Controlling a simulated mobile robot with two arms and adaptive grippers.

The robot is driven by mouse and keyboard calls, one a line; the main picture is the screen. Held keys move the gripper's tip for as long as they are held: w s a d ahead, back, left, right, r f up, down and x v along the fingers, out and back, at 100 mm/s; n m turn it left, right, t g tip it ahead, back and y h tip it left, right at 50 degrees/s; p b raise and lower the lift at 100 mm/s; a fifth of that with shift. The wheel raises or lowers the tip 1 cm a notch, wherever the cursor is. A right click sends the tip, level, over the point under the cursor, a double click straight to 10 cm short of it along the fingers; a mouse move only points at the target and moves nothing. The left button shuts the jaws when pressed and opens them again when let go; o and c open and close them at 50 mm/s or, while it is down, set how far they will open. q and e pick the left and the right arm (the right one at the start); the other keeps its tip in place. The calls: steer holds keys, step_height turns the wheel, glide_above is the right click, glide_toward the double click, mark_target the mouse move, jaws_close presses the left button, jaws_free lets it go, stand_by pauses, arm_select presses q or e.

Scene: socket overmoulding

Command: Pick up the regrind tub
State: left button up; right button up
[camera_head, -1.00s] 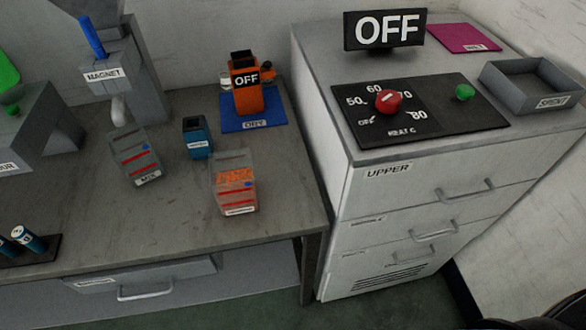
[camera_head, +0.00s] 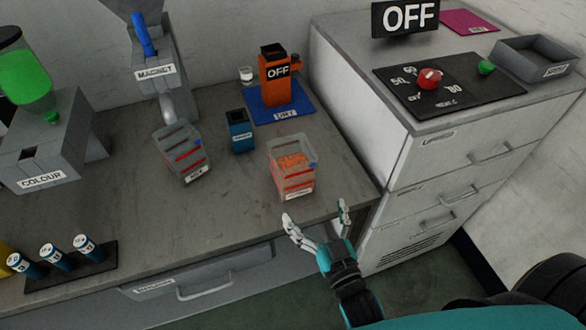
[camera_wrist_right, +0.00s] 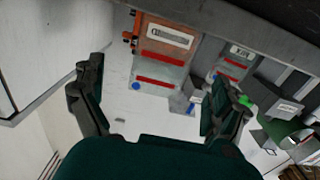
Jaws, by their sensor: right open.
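A clear tub with orange granules (camera_head: 293,168), red stripes and a white label too small to read stands upright near the bench's front edge in the head view; it looks like the regrind tub. In the right wrist view this tub (camera_wrist_right: 162,58) shows ahead, between the finger directions. My right gripper (camera_head: 316,212) is open and empty, just in front of and below the tub in the head view, apart from it. In the wrist view its fingers (camera_wrist_right: 150,95) are spread wide. My left gripper is not in view.
A second clear tub (camera_head: 182,153) and a small blue container (camera_head: 239,131) stand left of it. An orange device reading OFF (camera_head: 275,80) stands on a blue mat (camera_head: 290,112) behind. A drawer cabinet (camera_head: 400,150) rises on the right. Bench space (camera_head: 235,200) at front left is clear.

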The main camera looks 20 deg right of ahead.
mark_target(299, 186)
steer(key=w, duration=0.3)
steer(key=w+p, duration=0.1)
steer(key=w, duration=0.3)
steer(key=w+a, duration=0.1)
steer(key=w, duration=0.2)
steer(key=shift+w+f, duration=0.15)
steer(key=shift+w, duration=0.1)
steer(key=shift+s, duration=0.1)
steer(key=shift+c, duration=0.3)
steer(key=c, duration=1.2)
steer(key=shift+o, duration=0.2)
